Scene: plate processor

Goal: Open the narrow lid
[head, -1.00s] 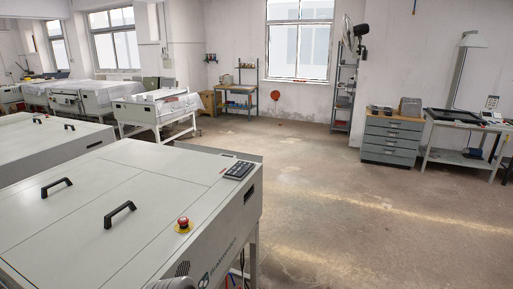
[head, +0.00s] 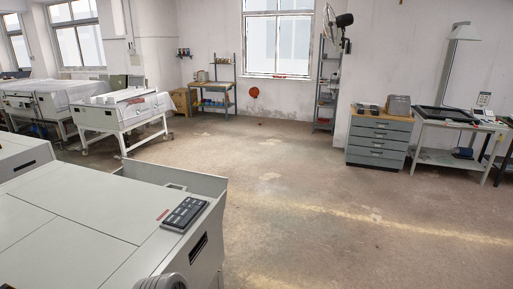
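The pale plate processor (head: 150,200) fills the lower left of the head view. Seams divide its flat top into panels, which lie shut and flush. I cannot tell for certain which panel is the narrow lid, and no whole lid handle shows. A dark keypad (head: 185,213) sits at the top's right end, with a small red label beside it. A dark slot (head: 199,244) is in the end face below.
Open concrete floor (head: 330,215) lies right of the processor. A low grey tray-like part (head: 190,181) stands along its far side. A grey drawer cabinet (head: 378,140) and a work table (head: 445,125) stand at the right. More machines (head: 122,112) stand at the back left.

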